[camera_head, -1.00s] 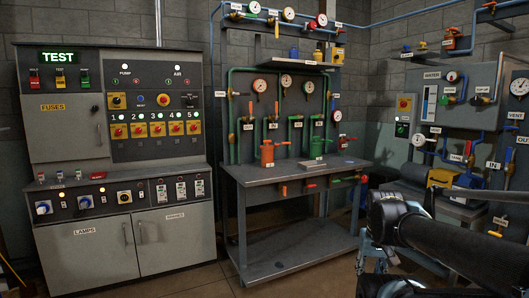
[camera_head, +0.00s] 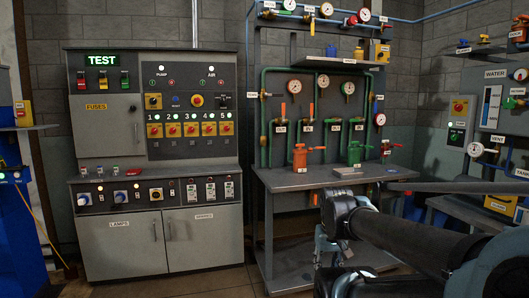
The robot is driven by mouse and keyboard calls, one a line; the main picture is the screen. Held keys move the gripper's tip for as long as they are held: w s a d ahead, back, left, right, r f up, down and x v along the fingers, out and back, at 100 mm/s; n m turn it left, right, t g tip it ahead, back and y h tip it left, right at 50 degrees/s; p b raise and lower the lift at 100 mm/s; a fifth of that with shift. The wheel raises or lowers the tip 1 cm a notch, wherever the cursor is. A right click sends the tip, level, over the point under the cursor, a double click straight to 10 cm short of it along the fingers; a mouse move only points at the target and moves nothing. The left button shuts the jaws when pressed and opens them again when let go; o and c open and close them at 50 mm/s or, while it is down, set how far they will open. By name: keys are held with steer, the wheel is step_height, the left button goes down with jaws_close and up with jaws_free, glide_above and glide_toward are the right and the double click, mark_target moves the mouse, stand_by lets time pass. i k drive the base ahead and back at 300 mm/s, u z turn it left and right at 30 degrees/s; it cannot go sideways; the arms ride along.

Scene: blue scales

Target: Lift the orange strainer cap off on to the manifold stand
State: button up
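An orange strainer (camera_head: 299,157) stands upright on the grey bench of the manifold stand (camera_head: 262,182). Its upper part looks like a cap with a handle, but cap and body are too small to tell apart. A similar green fitting (camera_head: 354,154) stands to its right, with a small pale block on the bench between them in front. My dark arm comes in from the lower right and bends in front of the stand's right side, well short of the strainer in the picture.
A grey control cabinet (camera_head: 118,247) stands left of the stand. Green pipes and gauges (camera_head: 295,86) rise behind the bench, with red valve handles (camera_head: 391,146) at right. A wall panel (camera_head: 493,102) stands at far right. The bench's front left top looks clear.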

mark_target(300, 147)
steer(key=u, duration=0.2)
steer(key=i, duration=1.1)
steer(key=z, duration=0.5)
steer(key=i, duration=0.55)
steer(key=z, duration=0.35)
